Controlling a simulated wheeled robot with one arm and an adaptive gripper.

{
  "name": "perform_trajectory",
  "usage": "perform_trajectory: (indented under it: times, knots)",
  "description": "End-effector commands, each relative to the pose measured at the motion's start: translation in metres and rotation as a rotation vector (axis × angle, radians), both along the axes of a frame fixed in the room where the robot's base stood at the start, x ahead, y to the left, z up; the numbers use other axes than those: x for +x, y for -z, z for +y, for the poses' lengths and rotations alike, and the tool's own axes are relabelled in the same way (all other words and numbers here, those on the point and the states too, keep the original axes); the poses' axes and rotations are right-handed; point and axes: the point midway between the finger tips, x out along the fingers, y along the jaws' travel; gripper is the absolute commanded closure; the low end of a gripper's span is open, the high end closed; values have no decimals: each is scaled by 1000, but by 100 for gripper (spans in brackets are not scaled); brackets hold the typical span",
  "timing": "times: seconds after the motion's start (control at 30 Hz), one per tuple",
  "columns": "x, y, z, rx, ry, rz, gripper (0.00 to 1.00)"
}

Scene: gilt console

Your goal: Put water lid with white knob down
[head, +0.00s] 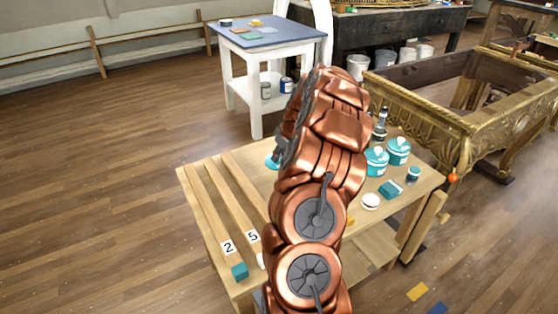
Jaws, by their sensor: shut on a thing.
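My copper arm rises through the middle of the head view and covers much of the wooden bench (218,217). Only a dark part of my gripper (279,151) shows at the arm's left edge, over the far part of the bench. It is shut on a teal, rounded thing (271,162), which looks like the water lid. Its knob is hidden, and I cannot tell whether it touches the bench. Two teal tubs with white on top, a left one (376,163) and a right one (399,152), stand on the bench right of my arm.
A white round pot (370,202), a teal block (390,190) and a small dark jar (413,175) lie near the tubs. A teal cube (239,271) sits at the front left by number cards. A gilt console frame (435,118) stands right, a blue-topped table (262,36) behind.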

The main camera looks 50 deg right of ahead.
Motion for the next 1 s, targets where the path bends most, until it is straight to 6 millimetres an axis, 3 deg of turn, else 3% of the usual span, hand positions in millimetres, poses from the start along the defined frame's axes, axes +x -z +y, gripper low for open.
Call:
perform_trajectory:
  times: [0.27,0.57,0.97,1.0]
  knots:
    - [7,2,-6,1,0,2,100]
    - [7,36,-5,3,-1,3,100]
    - [7,41,-6,1,0,1,100]
    - [7,39,-6,1,0,1,70]
